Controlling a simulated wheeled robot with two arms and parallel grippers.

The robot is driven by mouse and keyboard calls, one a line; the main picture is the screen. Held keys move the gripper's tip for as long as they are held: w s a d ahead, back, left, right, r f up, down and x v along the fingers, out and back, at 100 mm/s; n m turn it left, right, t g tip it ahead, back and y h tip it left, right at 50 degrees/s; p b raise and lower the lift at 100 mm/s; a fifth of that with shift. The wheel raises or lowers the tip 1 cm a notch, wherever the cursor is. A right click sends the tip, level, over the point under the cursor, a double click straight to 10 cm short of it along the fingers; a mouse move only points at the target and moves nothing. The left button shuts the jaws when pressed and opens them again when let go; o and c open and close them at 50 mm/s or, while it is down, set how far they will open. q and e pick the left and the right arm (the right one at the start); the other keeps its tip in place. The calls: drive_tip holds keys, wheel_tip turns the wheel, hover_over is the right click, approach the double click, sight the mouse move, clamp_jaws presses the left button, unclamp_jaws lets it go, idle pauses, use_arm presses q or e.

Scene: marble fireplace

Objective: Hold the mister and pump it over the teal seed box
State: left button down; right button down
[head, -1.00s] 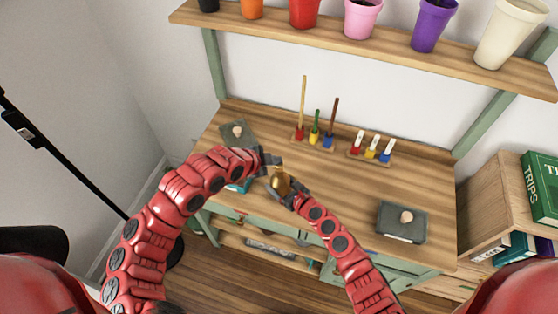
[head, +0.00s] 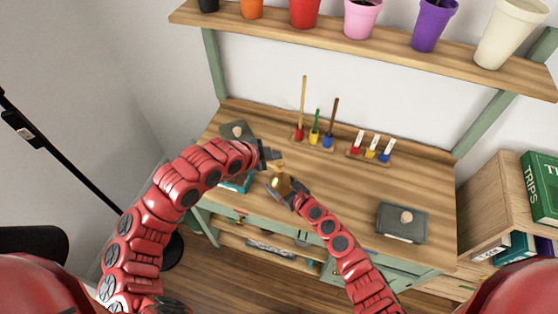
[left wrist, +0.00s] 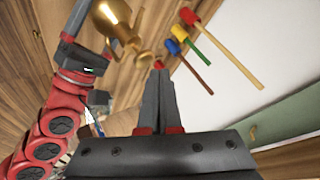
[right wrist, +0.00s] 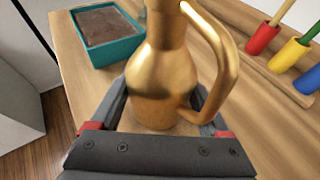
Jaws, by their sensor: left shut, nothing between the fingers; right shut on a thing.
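The gold mister (head: 281,184) is upright in my right gripper (head: 288,192), above the bench. In the right wrist view its body (right wrist: 165,75) sits between the fingers, with its curved handle to the right; its top is cut off. The teal seed box (right wrist: 122,53), filled with brown soil, stands on the bench left of the mister. In the head view my left arm hides most of the box (head: 238,186). My left gripper (head: 272,157) is shut and empty, just above the mister's top. In the left wrist view its closed tips (left wrist: 160,67) are close to the mister (left wrist: 118,28).
At the back of the wooden bench (head: 345,185) stand a rack of coloured-handled tools (head: 315,138) and a rack of labelled markers (head: 371,148). Grey trays lie at the right (head: 402,223) and back left (head: 236,131). A pot shelf (head: 390,45) hangs above.

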sight(275, 163)
use_arm(q)
drive_tip(key=shift+r, duration=0.15)
drive_tip(key=shift+r, duration=2.4)
use_arm(e)
unclamp_jaws()
